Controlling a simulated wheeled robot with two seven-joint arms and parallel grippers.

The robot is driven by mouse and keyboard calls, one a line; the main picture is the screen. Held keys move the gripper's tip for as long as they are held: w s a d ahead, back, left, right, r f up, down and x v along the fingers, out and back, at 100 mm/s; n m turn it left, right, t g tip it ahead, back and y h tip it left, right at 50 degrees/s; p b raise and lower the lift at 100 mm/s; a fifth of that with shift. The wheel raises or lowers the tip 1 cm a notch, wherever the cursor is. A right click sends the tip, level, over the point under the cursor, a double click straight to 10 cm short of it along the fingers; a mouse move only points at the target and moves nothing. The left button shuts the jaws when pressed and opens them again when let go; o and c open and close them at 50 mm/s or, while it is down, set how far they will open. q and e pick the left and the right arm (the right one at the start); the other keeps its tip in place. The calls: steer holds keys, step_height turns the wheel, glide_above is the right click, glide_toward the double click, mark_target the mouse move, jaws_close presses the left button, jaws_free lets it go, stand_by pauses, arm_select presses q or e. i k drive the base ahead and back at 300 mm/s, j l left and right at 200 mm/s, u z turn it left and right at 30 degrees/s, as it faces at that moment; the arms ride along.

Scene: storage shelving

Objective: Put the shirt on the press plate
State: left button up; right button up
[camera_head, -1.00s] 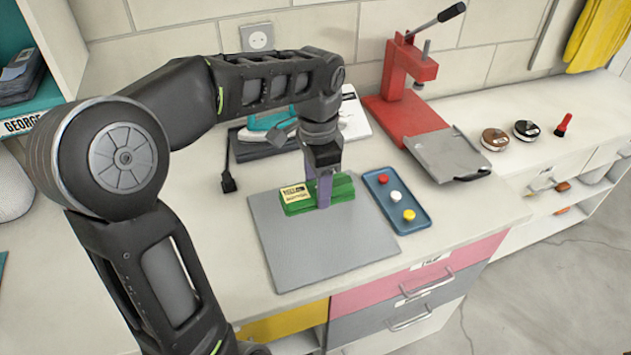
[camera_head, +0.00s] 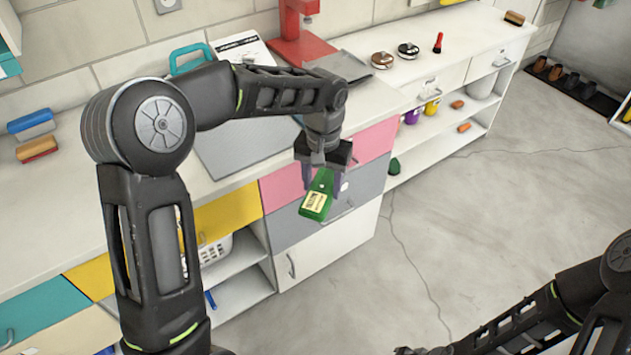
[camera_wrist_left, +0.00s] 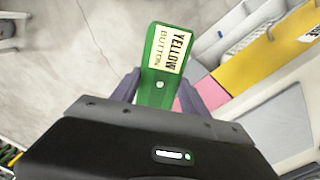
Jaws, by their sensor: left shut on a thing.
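The shirt hangs tilted in front of the drawers, past the counter's front edge. In the left wrist view the shirt (camera_wrist_left: 155,85) stands between the fingers with a label reading "YELLOW BUTTON". The grey press plate (camera_head: 341,66) lies on the counter in front of the red press (camera_head: 300,40), beyond the left gripper. No shirt shows on its visible part.
A grey mat (camera_head: 225,150) lies on the counter, partly behind my left arm. Two round tins (camera_head: 383,60) and a red brush-like item (camera_head: 438,42) stand right of the plate. Open floor (camera_head: 480,200) lies right of the drawers.

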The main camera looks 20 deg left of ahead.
mark_target(337, 66)
steer(key=i+l+u, duration=0.15)
steer(key=i+l, duration=1.2)
steer(key=l, duration=0.1)
